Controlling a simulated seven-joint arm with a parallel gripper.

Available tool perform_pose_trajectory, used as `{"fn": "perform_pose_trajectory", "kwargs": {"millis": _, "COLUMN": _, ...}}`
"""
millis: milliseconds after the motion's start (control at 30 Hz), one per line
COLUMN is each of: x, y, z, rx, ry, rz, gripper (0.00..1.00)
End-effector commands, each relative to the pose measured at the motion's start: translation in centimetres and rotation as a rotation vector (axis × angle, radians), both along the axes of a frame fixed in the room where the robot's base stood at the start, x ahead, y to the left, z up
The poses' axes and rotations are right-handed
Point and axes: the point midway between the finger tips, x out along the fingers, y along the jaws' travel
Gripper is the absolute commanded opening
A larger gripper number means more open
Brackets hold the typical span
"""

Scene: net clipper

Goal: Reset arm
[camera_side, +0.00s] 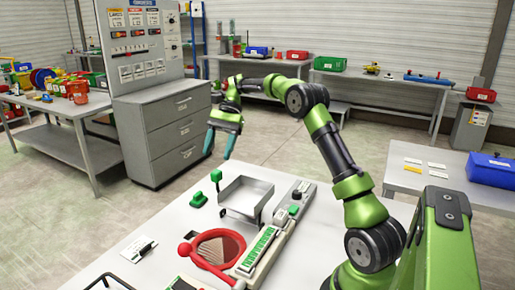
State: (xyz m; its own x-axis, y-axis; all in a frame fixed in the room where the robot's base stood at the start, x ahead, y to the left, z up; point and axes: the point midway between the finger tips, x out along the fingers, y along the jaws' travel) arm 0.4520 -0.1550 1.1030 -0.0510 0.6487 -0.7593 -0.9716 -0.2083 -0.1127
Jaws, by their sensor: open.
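My gripper (219,140) hangs at the end of my green arm, above and behind the far edge of the white work table (160,215). Its teal fingers point down and are open, with nothing seen between them. It is apart from everything on the table. A red ring (221,271) with a mesh-like inside sits at the table's front, with a red-knobbed handle (186,249) at its left. A metal tray (247,197) stands behind it. A long grey unit with a green strip (262,246) lies to the right of the ring.
A white card (142,249) lies at the left. A grey cabinet (165,135) and side benches stand behind. A blue bin (492,170) is at the right.

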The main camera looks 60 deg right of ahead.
Motion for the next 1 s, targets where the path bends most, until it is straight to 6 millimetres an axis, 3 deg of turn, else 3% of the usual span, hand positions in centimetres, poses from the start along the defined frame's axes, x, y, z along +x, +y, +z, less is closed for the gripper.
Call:
{"fn": "perform_pose_trajectory", "kwargs": {"millis": 33, "x": -0.7, "y": 2.0, "z": 1.6, "rx": -0.057, "ry": -0.045, "rz": 0.058, "gripper": 0.55}}
{"fn": "perform_pose_trajectory", "kwargs": {"millis": 200, "x": -3.8, "y": 7.2, "z": 4.7, "rx": -0.231, "ry": -0.202, "rz": 0.224, "gripper": 0.55}}
{"fn": "perform_pose_trajectory", "kwargs": {"millis": 433, "x": -9.6, "y": 12.9, "z": 6.7, "rx": -0.438, "ry": -0.448, "rz": 0.416, "gripper": 0.55}}
{"fn": "perform_pose_trajectory", "kwargs": {"millis": 600, "x": -14.5, "y": 15.9, "z": 6.6, "rx": -0.566, "ry": -0.651, "rz": 0.531, "gripper": 0.55}}
{"fn": "perform_pose_trajectory", "kwargs": {"millis": 800, "x": -19.2, "y": 18.0, "z": 4.9, "rx": -0.681, "ry": -0.879, "rz": 0.624, "gripper": 0.55}}
{"fn": "perform_pose_trajectory", "kwargs": {"millis": 1000, "x": -21.4, "y": 18.7, "z": 3.4, "rx": -0.733, "ry": -1.004, "rz": 0.662, "gripper": 0.55}}
